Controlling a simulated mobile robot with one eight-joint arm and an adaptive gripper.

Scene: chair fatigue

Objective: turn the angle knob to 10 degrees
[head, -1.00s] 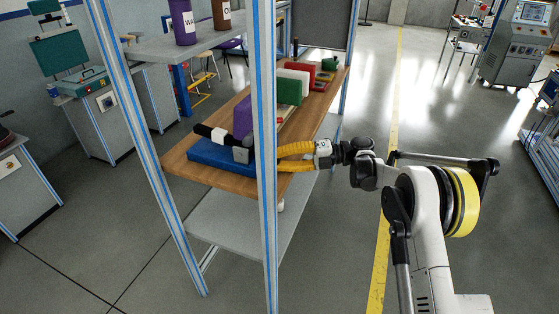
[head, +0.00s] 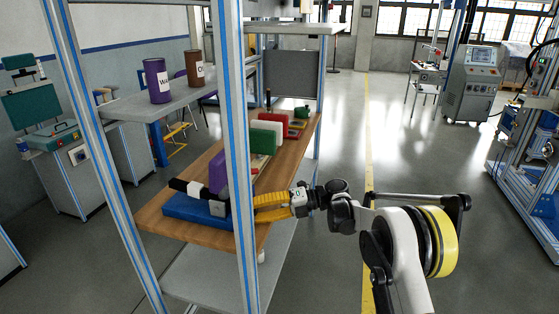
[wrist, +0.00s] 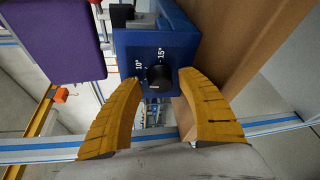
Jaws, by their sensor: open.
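The angle knob (wrist: 158,77) is a small black round knob on the end face of a blue block (wrist: 185,35), in the wrist view. Marks "10°" and "15°" are printed on the face above it. My gripper (wrist: 158,82) is open, with one yellow finger on each side of the knob; I cannot tell whether either touches it. In the head view my gripper (head: 258,207) is beside the blue block (head: 190,208) on the wooden shelf, partly behind a frame post. The knob is hidden in the head view.
A purple block (head: 217,172) stands just behind the blue one. The wooden shelf (head: 155,222) holds green, white and red blocks farther back. A metal frame post (head: 238,150) stands in front of the shelf. The floor to the right is open.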

